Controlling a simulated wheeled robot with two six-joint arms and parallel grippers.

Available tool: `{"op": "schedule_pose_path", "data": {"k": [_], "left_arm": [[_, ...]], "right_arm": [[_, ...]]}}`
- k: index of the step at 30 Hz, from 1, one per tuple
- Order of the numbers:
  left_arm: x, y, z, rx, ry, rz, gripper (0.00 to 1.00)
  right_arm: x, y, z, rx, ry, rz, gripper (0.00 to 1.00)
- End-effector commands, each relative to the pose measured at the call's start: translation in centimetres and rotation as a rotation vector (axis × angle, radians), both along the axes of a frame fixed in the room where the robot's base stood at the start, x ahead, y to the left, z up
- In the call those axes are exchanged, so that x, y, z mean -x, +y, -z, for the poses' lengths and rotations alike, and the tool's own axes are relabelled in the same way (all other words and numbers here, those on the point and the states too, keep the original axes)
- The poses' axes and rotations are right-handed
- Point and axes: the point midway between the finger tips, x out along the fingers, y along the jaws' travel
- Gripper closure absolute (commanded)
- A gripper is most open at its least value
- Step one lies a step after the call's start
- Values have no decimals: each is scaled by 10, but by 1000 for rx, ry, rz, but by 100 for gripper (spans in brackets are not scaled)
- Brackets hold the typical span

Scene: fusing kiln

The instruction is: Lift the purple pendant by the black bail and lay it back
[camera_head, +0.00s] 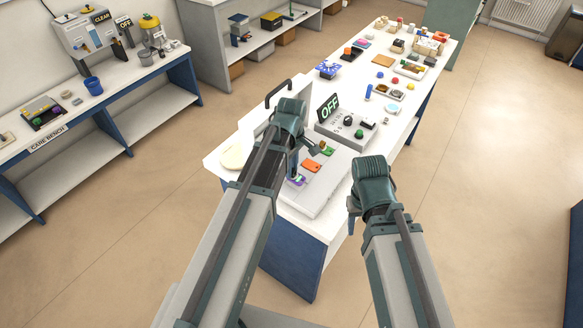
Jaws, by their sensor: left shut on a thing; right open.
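The purple pendant (297,181) is at the near left of the pale kiln bed (318,195), just below my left gripper. My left gripper (294,172) is shut at the pendant's upper end. Its black bail is hidden by the gripper and too small to make out. I cannot tell whether the pendant touches the bed or hangs just above it. An orange pendant (311,166) and a green one (327,151) lie farther back on the bed. My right gripper (353,208) is open and empty, right of the bed; its fingers are mostly hidden.
The kiln's raised lid with a dark handle (279,91) stands behind my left arm. A control box (345,131) with a display reading OFF sits behind the bed. Several small items crowd the white bench (400,112) farther back. Another bench (160,88) stands left; floor between is clear.

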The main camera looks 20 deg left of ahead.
Motion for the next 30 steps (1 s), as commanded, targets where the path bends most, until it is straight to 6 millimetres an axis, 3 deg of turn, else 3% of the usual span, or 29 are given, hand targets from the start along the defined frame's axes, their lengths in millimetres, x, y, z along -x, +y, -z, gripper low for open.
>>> {"op": "schedule_pose_path", "data": {"k": [30], "left_arm": [[0,0,6,0,0,0,100]], "right_arm": [[0,0,6,0,0,0,50]]}}
